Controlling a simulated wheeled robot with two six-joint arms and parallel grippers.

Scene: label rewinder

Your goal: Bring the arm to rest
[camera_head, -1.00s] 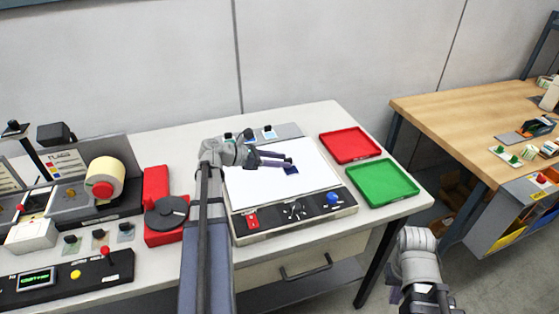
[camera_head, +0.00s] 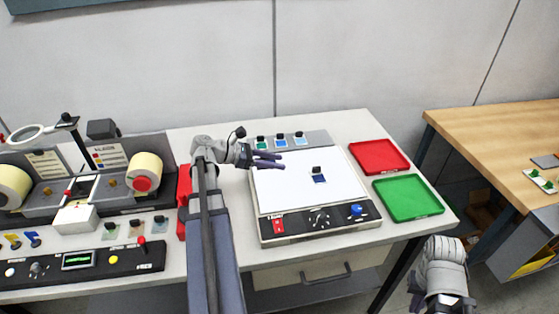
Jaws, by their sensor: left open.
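My left arm reaches up from the bottom over the table. Its gripper (camera_head: 268,160) is open and empty, above the left part of the white light panel (camera_head: 283,190). A small dark blue piece with a black knob (camera_head: 319,176) sits on the panel, to the right of the gripper and apart from it. My right arm (camera_head: 443,270) shows at the lower right, off the table's edge; its fingers are too cut off or hidden to read.
A red tray (camera_head: 379,156) and a green tray (camera_head: 408,197) lie at the table's right. Several small knobbed pieces sit on a grey strip (camera_head: 310,138) behind the panel. The label rewinder (camera_head: 95,196) stands at the left. A wooden bench (camera_head: 490,140) is at the right.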

